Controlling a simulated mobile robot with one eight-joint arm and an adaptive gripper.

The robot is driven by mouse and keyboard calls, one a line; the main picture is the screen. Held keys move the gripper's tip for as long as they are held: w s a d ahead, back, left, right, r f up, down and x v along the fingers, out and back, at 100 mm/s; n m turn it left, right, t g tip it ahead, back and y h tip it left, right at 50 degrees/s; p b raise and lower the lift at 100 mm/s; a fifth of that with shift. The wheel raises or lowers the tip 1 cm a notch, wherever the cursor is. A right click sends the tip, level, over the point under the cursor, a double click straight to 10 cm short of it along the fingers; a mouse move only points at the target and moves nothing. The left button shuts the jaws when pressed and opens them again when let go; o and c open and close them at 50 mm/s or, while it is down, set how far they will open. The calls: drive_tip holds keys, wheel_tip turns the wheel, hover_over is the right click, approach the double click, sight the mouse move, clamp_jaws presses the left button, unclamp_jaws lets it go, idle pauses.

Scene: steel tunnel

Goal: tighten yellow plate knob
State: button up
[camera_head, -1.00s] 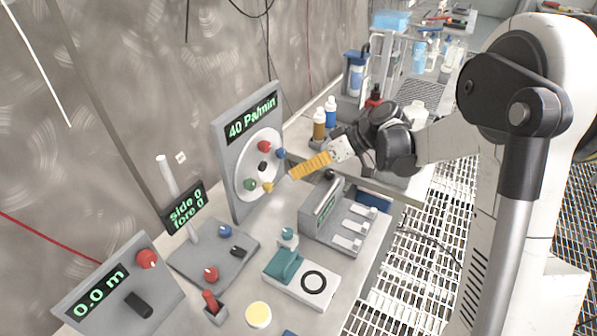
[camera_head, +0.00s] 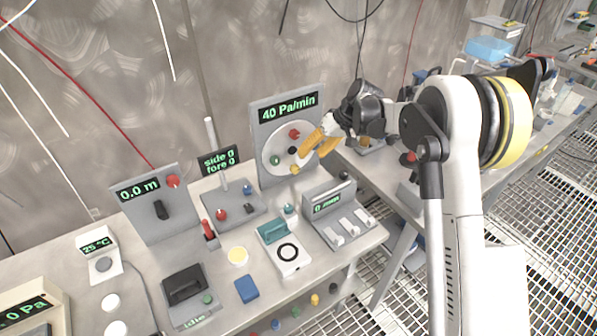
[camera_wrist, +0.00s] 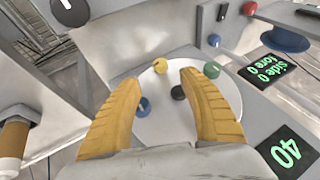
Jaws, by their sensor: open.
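The yellow knob (camera_head: 295,169) sits at the lower edge of the round white plate (camera_head: 271,146) on the grey upright panel reading 40 Pa/min. In the wrist view the yellow knob (camera_wrist: 160,66) shows beyond and between my fingertips. A green knob (camera_wrist: 211,70), a black knob (camera_wrist: 177,92) and a blue knob (camera_wrist: 143,107) are on the same plate. My gripper (camera_head: 311,153) has yellow ribbed fingers, open and empty, in front of the plate's right side. In the wrist view my gripper (camera_wrist: 160,80) points at the plate, apart from the yellow knob.
A grey box with white levers (camera_head: 345,232) stands below my gripper. A teal-topped device (camera_head: 285,252) and the "side 0 / fore 0" stand (camera_head: 219,163) are to the left. The metal wall (camera_head: 230,60) is close behind the panel. A brown bottle (camera_wrist: 14,140) shows in the wrist view.

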sight(298, 167)
drive_tip(key=b+x, duration=0.3)
drive_tip(key=x, duration=0.7)
drive_tip(key=shift+w+a, duration=0.1)
drive_tip(key=shift+r, duration=0.1)
drive_tip(key=shift+c, duration=0.6)
clamp_jaws()
